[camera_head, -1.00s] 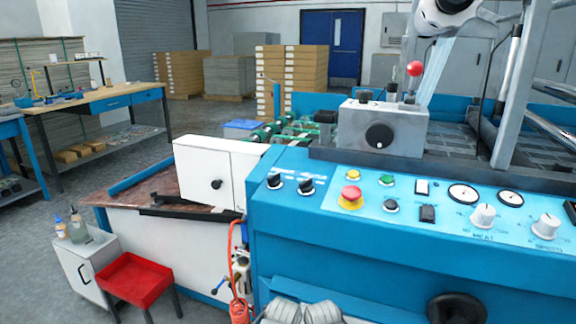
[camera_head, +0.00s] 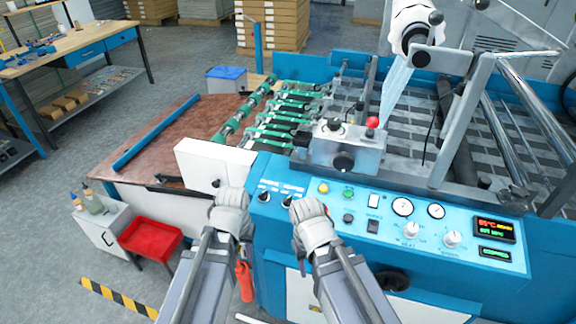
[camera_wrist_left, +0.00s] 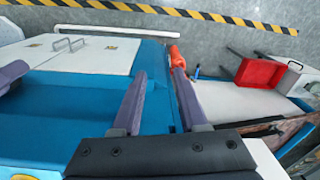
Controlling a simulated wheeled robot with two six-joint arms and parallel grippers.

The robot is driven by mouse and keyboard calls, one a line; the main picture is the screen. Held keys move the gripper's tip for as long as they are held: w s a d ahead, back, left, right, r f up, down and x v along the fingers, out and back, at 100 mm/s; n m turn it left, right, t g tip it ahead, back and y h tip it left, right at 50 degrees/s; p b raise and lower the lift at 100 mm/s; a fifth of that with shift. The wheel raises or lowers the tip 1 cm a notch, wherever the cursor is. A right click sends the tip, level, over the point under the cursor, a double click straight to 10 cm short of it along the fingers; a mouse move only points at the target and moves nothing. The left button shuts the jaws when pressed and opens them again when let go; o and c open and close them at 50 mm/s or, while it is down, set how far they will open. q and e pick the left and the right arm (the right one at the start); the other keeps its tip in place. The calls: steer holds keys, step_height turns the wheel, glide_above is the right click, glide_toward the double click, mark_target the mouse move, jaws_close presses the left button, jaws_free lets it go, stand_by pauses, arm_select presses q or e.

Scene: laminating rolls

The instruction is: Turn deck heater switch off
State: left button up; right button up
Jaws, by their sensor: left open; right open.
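Two black rotary switches, a left one (camera_head: 264,196) and a right one (camera_head: 287,200), sit at the left end of the blue control panel (camera_head: 420,272) in the head view. Their small labels are too blurred to read, so I cannot tell which is the deck heater switch. My left gripper (camera_head: 233,197) is just left of the switches, near the panel's left edge. In the left wrist view its fingers (camera_wrist_left: 160,70) are apart with nothing between them. My right gripper (camera_head: 307,206) is open, just right of the switches and over the panel's front edge. Its fingertips are hard to make out.
The panel also carries a yellow button (camera_head: 323,188), a green button (camera_head: 348,193), round gauges (camera_head: 402,207), white knobs (camera_head: 411,230) and a lit display (camera_head: 494,229). A white box (camera_head: 205,165) stands left of the panel. A red tray (camera_head: 150,238) is lower left.

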arm_select(q)
step_height(320, 180, up, 12)
steer(key=w+p, duration=0.2)
steer(key=p, duration=0.7)
step_height(320, 180, up, 6)
steer(key=m+p, duration=0.6)
steer(key=m, duration=0.2)
glide_above(288, 198)
steer(key=shift+s+d+f, duration=0.15)
steer(key=shift+s+d, duration=0.15)
steer(key=shift+s, duration=0.05)
arm_select(e)
step_height(288, 198, up, 18)
steer(key=shift+f, duration=0.2)
arm_select(q)
steer(key=shift+f, duration=0.1)
arm_select(e)
steer(key=shift+f, duration=0.1)
arm_select(q)
steer(key=f+b, duration=0.7)
steer(key=b, duration=0.1)
steer(key=shift+w+a+f, duration=0.3)
arm_select(e)
step_height(288, 198, down, 8)
steer(key=shift+w+a+r, duration=0.15)
steer(key=shift+a+r, duration=0.1)
steer(key=shift+a, duration=0.05)
arm_select(q)
steer(key=shift+r, duration=0.1)
